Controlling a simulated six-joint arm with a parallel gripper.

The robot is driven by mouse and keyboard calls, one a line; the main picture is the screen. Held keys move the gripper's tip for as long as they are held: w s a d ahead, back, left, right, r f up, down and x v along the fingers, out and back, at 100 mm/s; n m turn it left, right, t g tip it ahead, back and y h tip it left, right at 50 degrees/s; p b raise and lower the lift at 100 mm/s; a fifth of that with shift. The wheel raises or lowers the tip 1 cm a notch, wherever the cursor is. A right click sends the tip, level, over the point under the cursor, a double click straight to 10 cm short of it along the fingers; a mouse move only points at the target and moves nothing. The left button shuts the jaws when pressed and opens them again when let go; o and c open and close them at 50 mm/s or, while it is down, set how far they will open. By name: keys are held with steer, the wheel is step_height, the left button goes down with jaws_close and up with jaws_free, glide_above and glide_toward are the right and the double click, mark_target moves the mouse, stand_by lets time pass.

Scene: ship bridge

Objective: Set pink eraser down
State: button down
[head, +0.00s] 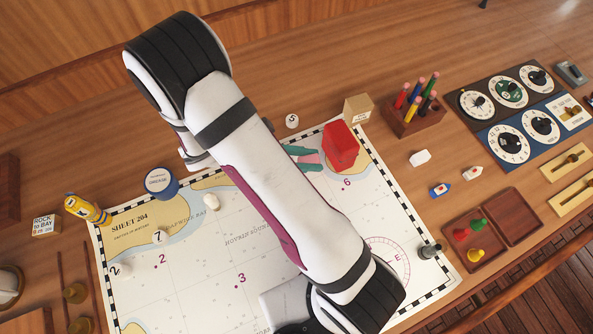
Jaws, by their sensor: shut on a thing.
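A pale wooden block (357,108) and a pencil holder (415,118) stand beyond the chart. A white block (420,158), small boats (440,190) and a tray of pegs (505,212) lie right. Lower-left chart is mostly clear.

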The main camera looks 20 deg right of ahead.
steer(key=w+f+t, duration=0.1)
steer(key=f, duration=0.1)
steer(key=a+f+n, duration=0.1)
steer(key=f, duration=0.2)
steer(key=w+f+n+t, duration=0.1)
steer(key=f, duration=0.1)
steer(key=shift+w+a+f+t, duration=0.25)
steer(key=shift+w+f+t, duration=0.05)
steer(key=shift+w+f, duration=0.05)
steer(key=c, duration=0.6)
jaws_free()
steer(key=shift+f, duration=0.1)
